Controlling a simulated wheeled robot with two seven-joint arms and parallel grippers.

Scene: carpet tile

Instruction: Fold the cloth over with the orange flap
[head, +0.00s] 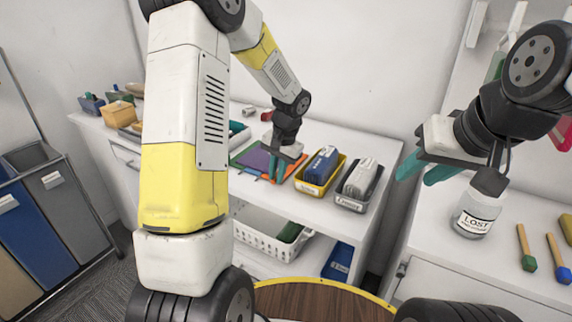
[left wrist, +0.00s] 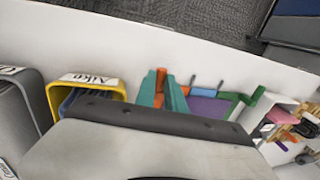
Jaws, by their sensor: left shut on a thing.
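The cloth lies on the white counter, with a purple middle (head: 254,160) and green and orange parts at its edges. In the left wrist view its purple part (left wrist: 208,106) shows beyond my fingers. My left gripper (head: 277,170) is over the cloth's right side, its teal fingers shut on the orange flap (head: 291,169). Orange also shows beside the fingers in the left wrist view (left wrist: 160,80). The fingers hide part of the flap, and I cannot tell how far it is lifted. My right gripper (head: 424,170) is open and empty, above the right-hand counter, away from the cloth.
A yellow bin (head: 320,172) and a dark bin (head: 358,184) stand right of the cloth. A jar labelled LOST (head: 476,214) stands under my right arm. Small boxes (head: 118,112) sit at the left. A white basket (head: 268,235) is on the shelf below.

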